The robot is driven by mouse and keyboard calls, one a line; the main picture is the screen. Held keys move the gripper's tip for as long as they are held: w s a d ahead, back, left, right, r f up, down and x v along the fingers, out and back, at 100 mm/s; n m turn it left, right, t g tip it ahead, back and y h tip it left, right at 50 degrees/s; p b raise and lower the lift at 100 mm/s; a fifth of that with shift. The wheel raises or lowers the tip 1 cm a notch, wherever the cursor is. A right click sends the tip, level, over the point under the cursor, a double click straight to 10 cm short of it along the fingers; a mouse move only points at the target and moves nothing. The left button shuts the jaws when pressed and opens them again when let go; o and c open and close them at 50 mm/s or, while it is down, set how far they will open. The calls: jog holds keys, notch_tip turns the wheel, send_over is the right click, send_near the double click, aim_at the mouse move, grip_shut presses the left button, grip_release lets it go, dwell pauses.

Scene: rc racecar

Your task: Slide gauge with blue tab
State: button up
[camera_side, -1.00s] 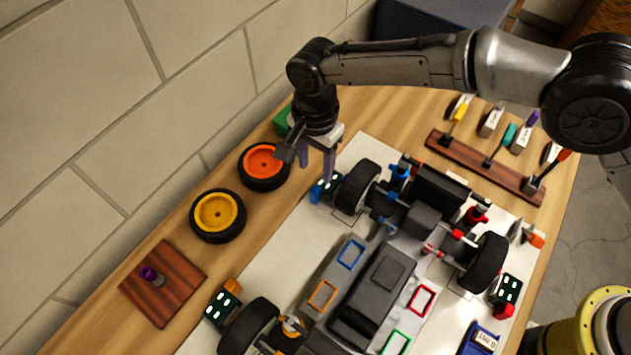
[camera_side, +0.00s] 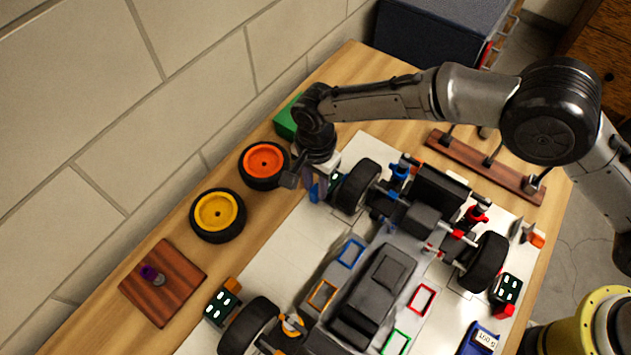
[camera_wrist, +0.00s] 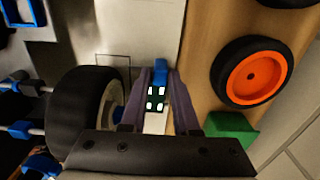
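The gauge with the blue tab (camera_side: 314,192) is at the back left corner of the car, beside a black wheel (camera_side: 357,186). In the wrist view, the gauge (camera_wrist: 155,98) is a dark block with white marks, and its blue tab (camera_wrist: 160,74) is at its far end. My gripper (camera_side: 317,186) is low over it, pointing down. In the wrist view, the two purple-grey fingers of my gripper (camera_wrist: 158,88) stand apart, one on each side of the gauge. Contact with the tab cannot be made out. In the side view my gripper partly hides the gauge.
The car wheel (camera_wrist: 88,108) is close to the left finger. A loose orange-rimmed wheel (camera_side: 264,164), a yellow-rimmed wheel (camera_side: 217,214) and a green block (camera_side: 287,121) lie on the wood table. A gauge with an orange tab (camera_side: 221,306) is at the front left.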

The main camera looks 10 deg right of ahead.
grip_shut()
jog(key=shift+r, duration=0.1)
dwell(1.0)
